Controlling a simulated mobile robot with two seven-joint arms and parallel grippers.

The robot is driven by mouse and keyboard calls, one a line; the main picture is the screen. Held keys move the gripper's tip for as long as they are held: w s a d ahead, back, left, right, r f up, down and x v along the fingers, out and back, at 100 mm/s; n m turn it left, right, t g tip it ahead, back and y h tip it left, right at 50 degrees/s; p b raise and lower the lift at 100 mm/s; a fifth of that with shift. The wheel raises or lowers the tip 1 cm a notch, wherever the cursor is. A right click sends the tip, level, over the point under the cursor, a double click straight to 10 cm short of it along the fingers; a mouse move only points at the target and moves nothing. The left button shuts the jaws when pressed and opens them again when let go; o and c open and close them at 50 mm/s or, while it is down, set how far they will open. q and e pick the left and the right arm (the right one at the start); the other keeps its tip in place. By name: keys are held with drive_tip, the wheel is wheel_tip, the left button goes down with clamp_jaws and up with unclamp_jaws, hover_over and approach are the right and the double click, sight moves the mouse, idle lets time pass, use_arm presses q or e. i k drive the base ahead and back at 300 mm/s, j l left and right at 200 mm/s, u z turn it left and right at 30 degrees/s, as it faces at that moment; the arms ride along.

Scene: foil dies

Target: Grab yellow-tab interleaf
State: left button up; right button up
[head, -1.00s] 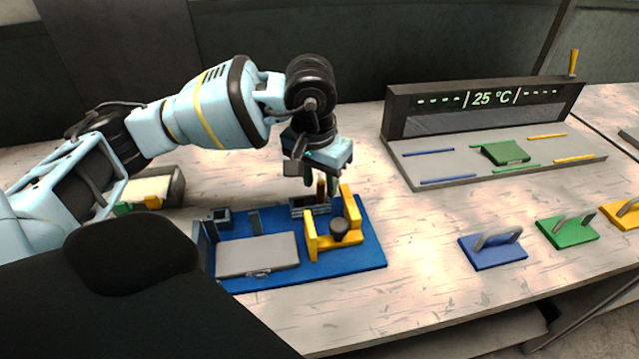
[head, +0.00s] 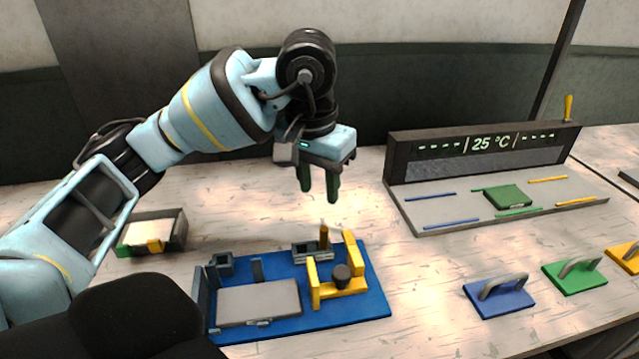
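My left gripper (head: 320,188) hangs in the air above the back of the blue fixture, fingers pointing down. Its two dark green fingers are apart, with nothing seen between them. A yellow tab (head: 154,246) shows at the front of a grey tray (head: 178,228) at the left of the table. The tray holds a pale sheet (head: 150,231), and a green tab (head: 122,251) shows at its left corner. The gripper is well to the right of this tray. My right gripper is not in view.
The blue fixture (head: 375,292) carries a grey plate (head: 258,302), a yellow bracket (head: 350,286) and a small upright brown-orange piece (head: 324,236). A heater station (head: 420,214) reading 25 °C holds a green die (head: 508,196). Blue (head: 500,300), green (head: 574,277) and yellow (head: 626,256) handled plates lie at right.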

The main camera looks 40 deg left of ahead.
sight(154, 234)
drive_tip(key=k, duration=1)
